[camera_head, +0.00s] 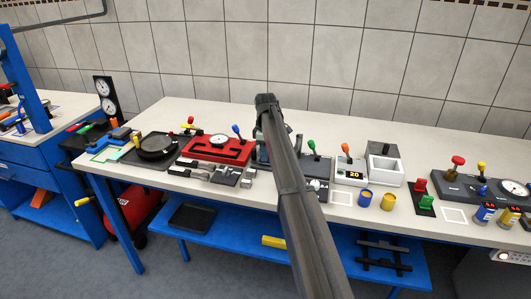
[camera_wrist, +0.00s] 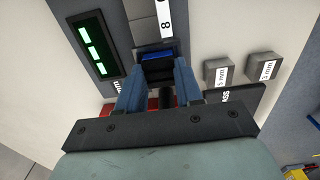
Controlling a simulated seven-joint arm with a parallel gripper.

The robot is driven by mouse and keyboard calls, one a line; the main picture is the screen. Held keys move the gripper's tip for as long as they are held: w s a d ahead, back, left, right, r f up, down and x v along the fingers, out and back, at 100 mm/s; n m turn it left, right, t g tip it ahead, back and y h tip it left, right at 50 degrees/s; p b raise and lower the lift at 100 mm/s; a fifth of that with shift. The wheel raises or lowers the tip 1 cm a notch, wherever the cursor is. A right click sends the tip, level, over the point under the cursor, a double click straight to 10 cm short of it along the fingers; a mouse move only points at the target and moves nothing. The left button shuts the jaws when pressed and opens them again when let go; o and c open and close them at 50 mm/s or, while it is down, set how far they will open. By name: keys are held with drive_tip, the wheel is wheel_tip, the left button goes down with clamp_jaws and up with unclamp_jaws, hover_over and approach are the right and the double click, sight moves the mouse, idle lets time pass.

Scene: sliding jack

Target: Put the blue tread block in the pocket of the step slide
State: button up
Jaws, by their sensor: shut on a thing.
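My gripper (camera_wrist: 160,75) shows in the wrist view with its two blue fingers close together, shut on a block. A blue face of it, the blue tread block (camera_wrist: 157,56), shows between the fingertips, with a dark part nearer the camera. Just beyond it is a grey stepped piece (camera_wrist: 145,30) with a white label reading 8, probably the step slide. The block is at its near end; I cannot tell whether it sits in a pocket or touches. In the head view my arm hides the fingertips and most of this spot.
Two grey gauge blocks (camera_wrist: 218,72) labelled in mm lie right of the fingers. A dark panel with green lit bars (camera_wrist: 93,48) is at left. In the head view a red fixture (camera_head: 215,150) stands left of my arm, and a black device with a green knob (camera_head: 313,160) right.

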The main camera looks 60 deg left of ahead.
drive_tip(key=shift+f, duration=0.1)
drive_tip(key=o, duration=1.1)
wheel_tip(320, 180, up, 12)
drive_tip(key=shift+r, duration=0.15)
drive_tip(key=shift+d, duration=0.1)
